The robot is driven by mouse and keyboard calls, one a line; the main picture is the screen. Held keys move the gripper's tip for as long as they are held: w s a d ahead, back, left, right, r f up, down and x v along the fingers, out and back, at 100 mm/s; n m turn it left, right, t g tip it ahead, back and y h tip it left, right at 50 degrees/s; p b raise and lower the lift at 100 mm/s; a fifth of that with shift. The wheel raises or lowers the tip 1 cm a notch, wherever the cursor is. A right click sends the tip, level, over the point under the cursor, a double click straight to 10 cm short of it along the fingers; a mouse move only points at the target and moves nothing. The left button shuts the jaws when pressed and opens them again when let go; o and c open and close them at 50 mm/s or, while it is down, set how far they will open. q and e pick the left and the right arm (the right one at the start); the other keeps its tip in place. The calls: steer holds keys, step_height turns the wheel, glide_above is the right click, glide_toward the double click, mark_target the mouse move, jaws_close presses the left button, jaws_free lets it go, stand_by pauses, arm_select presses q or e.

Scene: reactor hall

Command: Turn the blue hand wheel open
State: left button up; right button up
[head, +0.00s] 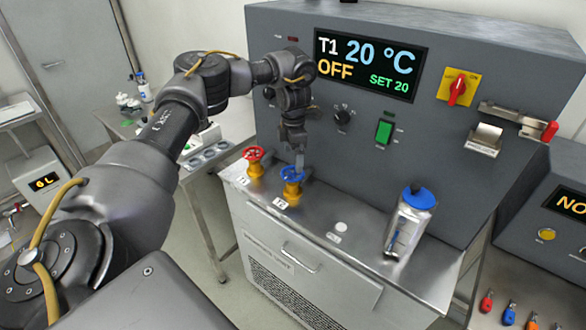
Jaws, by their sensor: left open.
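The blue hand wheel (292,174) sits on a yellow valve body on the front ledge of the grey cabinet. My left gripper (299,165) points down at the wheel from above, with its fingers at the wheel's far right side. The gripper is open. I cannot tell whether a finger touches the wheel. A red hand wheel (253,153) on a similar yellow valve stands just to the left. My right gripper is not in view.
The display (369,64) reads T1, 20 °C, OFF, SET 20. A red rotary switch (457,88) and a green switch (384,132) are on the panel. The ledge between valve and jar is mostly clear.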

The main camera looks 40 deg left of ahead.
mark_target(292, 172)
arm_select(q)
steer(key=f, duration=0.3)
steer(key=f+p, duration=0.1)
steer(key=shift+a+f, duration=0.2)
steer(key=shift+a, duration=0.05)
steer(key=shift+s+f, duration=0.1)
steer(key=shift+f, duration=0.5)
steer(key=shift+d+f, duration=0.1)
steer(key=shift+f, duration=0.15)
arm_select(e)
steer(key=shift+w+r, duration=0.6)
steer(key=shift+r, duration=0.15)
arm_select(q)
steer(key=c, duration=1)
